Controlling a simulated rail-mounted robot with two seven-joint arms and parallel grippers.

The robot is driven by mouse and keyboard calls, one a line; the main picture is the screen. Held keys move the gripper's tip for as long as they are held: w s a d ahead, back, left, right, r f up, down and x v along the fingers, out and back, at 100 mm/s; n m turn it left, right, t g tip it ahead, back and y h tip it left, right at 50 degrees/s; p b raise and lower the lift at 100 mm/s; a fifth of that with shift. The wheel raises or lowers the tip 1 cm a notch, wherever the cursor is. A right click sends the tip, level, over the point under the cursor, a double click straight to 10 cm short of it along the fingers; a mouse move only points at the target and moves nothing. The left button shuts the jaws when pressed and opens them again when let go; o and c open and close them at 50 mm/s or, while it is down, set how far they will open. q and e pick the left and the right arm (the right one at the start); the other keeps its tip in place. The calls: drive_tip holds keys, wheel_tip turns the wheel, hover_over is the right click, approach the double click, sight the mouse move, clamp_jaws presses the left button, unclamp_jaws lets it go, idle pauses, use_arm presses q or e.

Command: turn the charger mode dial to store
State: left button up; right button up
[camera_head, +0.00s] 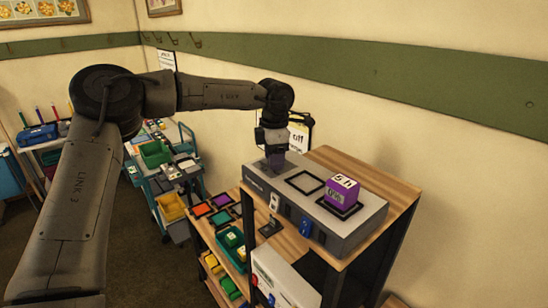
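The grey charger (345,232) lies on the wooden shelf top. A purple cube (343,190) with white labels sits in a black-outlined square at its right. An empty black-outlined square (304,182) is in the middle of its top. My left gripper (275,162) points down over the charger's left end. A dark purplish shape shows at its fingers, and I cannot tell whether it is held or whether the fingers are open. A white part (274,202) and a blue part (305,227) are on the charger's front. I cannot make out the mode dial or its setting. My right gripper is out of view.
Coloured trays (202,210) and small yellow and green blocks sit on the shelves below left. A white box (285,282) stands in front, lower down. A teal cart (172,185) is further back. The wall is close behind the charger.

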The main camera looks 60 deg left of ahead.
use_arm(q)
drive_tip(key=shift+o, duration=0.9)
drive_tip(key=shift+r, duration=0.15)
wheel_tip(320, 180, up, 14)
drive_tip(key=b, duration=0.1)
drive_tip(key=shift+f+b, duration=0.25)
drive_tip(key=shift+b, duration=0.15)
drive_tip(key=shift+a, duration=0.1)
